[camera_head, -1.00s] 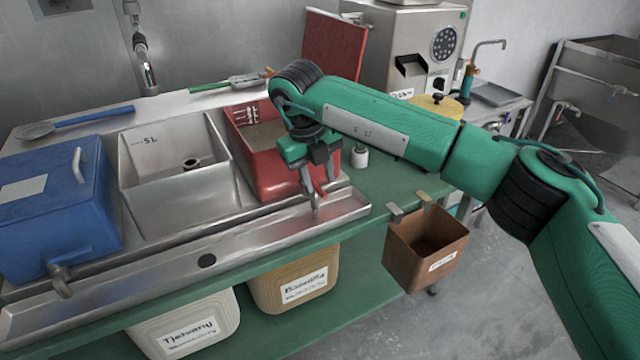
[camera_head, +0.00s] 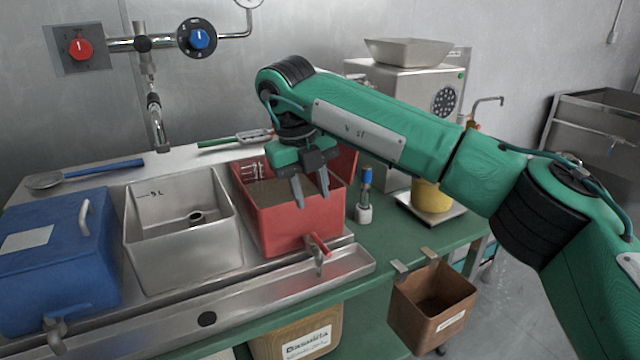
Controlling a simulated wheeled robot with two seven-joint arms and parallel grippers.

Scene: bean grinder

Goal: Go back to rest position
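My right gripper (camera_head: 312,194) hangs over the red bin (camera_head: 290,226) with its fingers pointing down. The fingers are apart and nothing is between them. The green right arm reaches in from the right side. The red bin holds a brownish content, and a red-handled tap (camera_head: 318,250) sticks out of its front. My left gripper is not in view.
A steel bin (camera_head: 183,250) and a blue lidded box (camera_head: 52,270) stand left of the red bin. A steel grinder (camera_head: 425,85) and a yellow container (camera_head: 432,197) stand behind the arm. A brown box (camera_head: 432,305) hangs at the front edge.

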